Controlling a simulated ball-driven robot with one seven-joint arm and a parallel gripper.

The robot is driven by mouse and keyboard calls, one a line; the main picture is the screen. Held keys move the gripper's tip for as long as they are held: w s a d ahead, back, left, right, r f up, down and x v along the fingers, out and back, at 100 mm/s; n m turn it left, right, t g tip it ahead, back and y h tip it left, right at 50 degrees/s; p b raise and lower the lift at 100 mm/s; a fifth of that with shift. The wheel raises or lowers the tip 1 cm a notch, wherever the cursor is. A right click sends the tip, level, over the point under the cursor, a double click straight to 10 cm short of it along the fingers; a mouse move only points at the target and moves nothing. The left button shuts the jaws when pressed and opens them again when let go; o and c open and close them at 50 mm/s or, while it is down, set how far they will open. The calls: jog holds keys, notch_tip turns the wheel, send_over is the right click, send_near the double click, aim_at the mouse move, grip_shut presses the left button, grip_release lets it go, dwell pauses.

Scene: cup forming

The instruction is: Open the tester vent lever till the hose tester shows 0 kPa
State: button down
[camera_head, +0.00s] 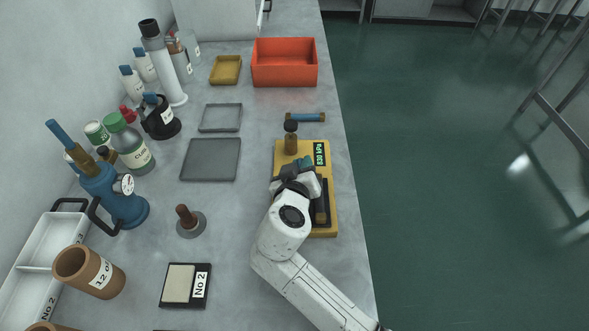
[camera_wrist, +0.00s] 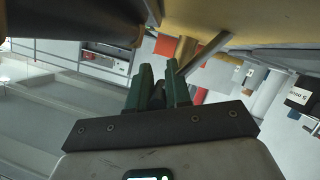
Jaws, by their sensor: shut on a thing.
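The hose tester (camera_head: 332,200) is a yellow block at the right side of the bench. Its display (camera_head: 320,153) is lit green and appears to read 830 kPa, sideways in the head view. A brass post with a dark knob (camera_head: 291,140) stands at its far end. My gripper (camera_head: 293,170) is over the tester, just on the near side of that post. In the wrist view my gripper's green fingers (camera_wrist: 158,88) are shut on a small dark piece, seemingly the vent lever's end. A grey bar (camera_wrist: 205,53) runs close beside the fingertips. The arm hides much of the tester.
A blue fitting with brass ends (camera_head: 305,117) lies beyond the tester, and an orange bin (camera_head: 285,82) stands farther back. Grey trays (camera_head: 210,177), a blue pump (camera_head: 115,200) and bottles stand left. Bare bench lies between trays and tester. The bench edge is close on the right.

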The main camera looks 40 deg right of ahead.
jog(key=c, duration=1.1)
grip_release()
jog(key=shift+a, duration=0.1)
jog(key=b+v, duration=0.1)
jog(key=v, duration=0.9)
jog(key=shift+s+a+r, duration=0.15)
jog(key=shift+s+a, duration=0.1)
